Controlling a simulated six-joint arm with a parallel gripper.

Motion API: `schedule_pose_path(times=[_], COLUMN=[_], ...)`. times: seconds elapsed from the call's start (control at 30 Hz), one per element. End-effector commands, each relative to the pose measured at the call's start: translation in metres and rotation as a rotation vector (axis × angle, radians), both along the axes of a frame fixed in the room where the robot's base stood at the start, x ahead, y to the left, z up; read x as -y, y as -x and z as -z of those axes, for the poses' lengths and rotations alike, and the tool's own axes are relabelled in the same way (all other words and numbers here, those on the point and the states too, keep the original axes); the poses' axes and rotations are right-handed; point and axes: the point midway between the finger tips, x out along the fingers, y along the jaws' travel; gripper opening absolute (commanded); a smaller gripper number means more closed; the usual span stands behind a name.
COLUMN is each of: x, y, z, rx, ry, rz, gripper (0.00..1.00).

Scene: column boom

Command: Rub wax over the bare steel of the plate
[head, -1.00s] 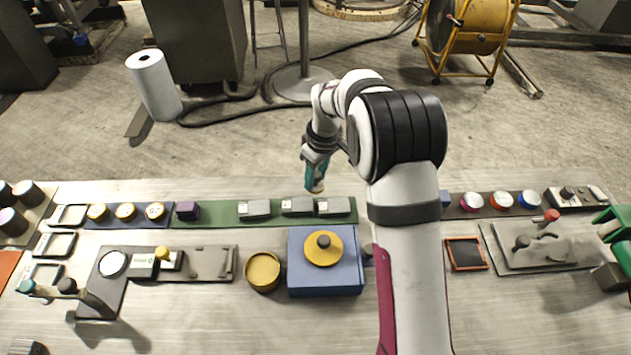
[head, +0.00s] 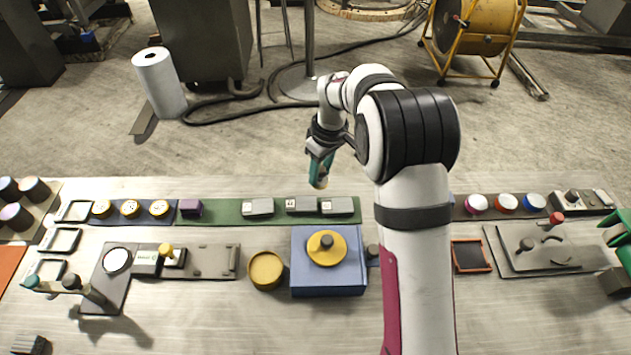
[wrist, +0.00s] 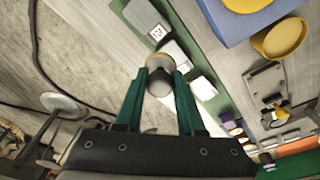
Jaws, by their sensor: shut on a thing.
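My gripper (head: 320,160) has teal fingers and hangs beyond the far edge of the bench, behind the green strip. In the wrist view the fingers (wrist: 161,78) are shut on a short grey cylinder with a tan end (wrist: 157,64). A round yellow tin (head: 266,270) stands left of a blue block (head: 328,284).
A yellow disc with a dark knob (head: 327,248) sits on the blue block. Several grey blocks (head: 301,204) stand on the green strip (head: 228,211). A dark fixture (head: 212,262) lies at left, a small framed dark pad (head: 469,257) at right. My arm hides part of the bench.

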Motion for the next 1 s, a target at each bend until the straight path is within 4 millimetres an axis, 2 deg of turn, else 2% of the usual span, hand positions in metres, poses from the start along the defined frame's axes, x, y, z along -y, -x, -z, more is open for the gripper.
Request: schedule_pose_path(times=[0.27, 0.87, 1.0], x=[0.000, 0.000, 0.000], y=[0.000, 0.000, 0.000], z=[0.009, 0.062, 0.078], rx=[-0.001, -0.001, -0.003], ry=[0.001, 0.000, 0.000], rz=[0.000, 0.000, 0.000], gripper=[0.00, 0.00, 0.00])
